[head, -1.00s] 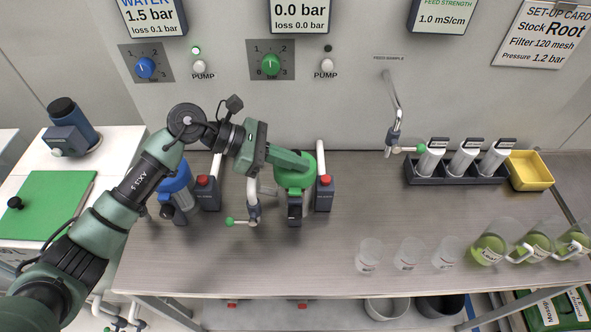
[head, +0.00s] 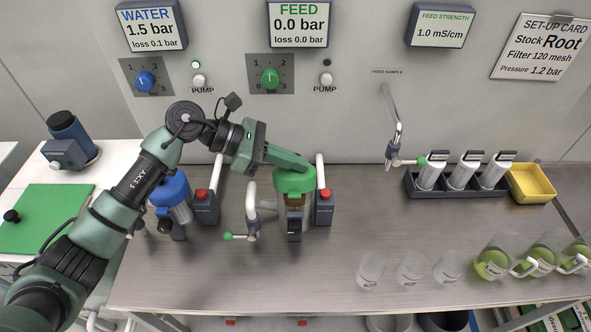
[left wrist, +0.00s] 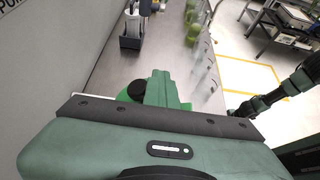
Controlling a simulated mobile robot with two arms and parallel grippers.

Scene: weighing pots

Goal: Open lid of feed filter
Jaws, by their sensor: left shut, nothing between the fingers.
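The feed filter (head: 295,214) stands on the bench below the FEED display, with a clear body and a green lid (head: 294,182). A strip of brownish interior shows between the lid and the dark latch (head: 294,226), so the lid looks raised at the front. My left gripper (head: 306,166) is shut and empty, with its fingers against or just behind the lid's top; exact contact is hidden. In the left wrist view its green fingers (left wrist: 163,90) hide part of a green round shape, probably the lid. My right gripper is not in view.
A white pipe and a green-handled valve (head: 229,237) stand left of the filter. The blue-lidded water filter (head: 172,190) is further left. Clear beakers (head: 411,268) and green jugs (head: 492,262) stand at right. The middle bench is free.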

